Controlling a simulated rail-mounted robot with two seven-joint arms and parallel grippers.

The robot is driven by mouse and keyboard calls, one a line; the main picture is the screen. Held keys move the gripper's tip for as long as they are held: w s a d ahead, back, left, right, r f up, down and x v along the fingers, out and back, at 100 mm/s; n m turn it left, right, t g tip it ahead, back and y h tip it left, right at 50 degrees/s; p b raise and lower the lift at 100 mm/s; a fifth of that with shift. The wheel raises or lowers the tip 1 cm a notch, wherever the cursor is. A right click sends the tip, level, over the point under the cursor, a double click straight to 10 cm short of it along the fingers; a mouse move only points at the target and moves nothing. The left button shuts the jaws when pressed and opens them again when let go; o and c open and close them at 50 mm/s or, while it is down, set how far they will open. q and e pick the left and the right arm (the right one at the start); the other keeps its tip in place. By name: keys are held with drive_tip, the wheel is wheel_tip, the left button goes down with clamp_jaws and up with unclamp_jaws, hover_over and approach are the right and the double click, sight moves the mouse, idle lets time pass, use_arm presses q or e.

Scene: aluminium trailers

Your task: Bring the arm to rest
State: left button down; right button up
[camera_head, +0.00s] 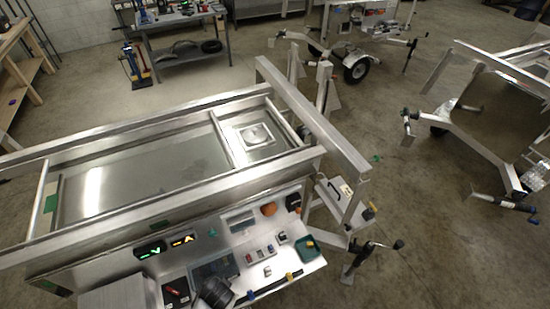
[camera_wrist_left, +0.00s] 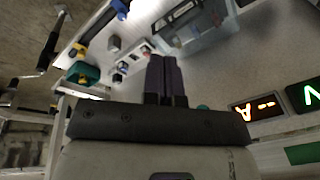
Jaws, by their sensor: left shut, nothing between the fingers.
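My left gripper (camera_wrist_left: 164,60) shows in the left wrist view. Its two dark fingers are pressed together with nothing between them. They point at the workbench shelf (camera_wrist_left: 215,62) below the lit displays, and I see no contact with anything. The gap to the shelf is hard to judge. The gripper's own body hides part of the lower picture. In the head view I cannot make out its fingertips. My right gripper is in neither view.
A trailer frame (camera_head: 310,120) rises behind. Open concrete floor (camera_head: 440,265) lies to the right.

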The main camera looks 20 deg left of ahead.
use_arm(q)
drive_tip(key=s+d+r+m+t+h+p, duration=0.1)
drive_tip(key=s+d+r+t, duration=0.15)
drive_tip(key=r, duration=0.85)
drive_tip(key=s+d+r+m+t+h+p, duration=0.1)
drive_tip(key=s+r+p, duration=0.15)
drive_tip(key=r, duration=0.95)
drive_tip(key=s+f+g, duration=0.1)
drive_tip(key=s+f, duration=0.1)
drive_tip(key=s, duration=0.4)
drive_tip(key=shift+s+a, duration=0.2)
drive_tip(key=shift+s, duration=0.05)
drive_tip(key=shift+g, duration=0.25)
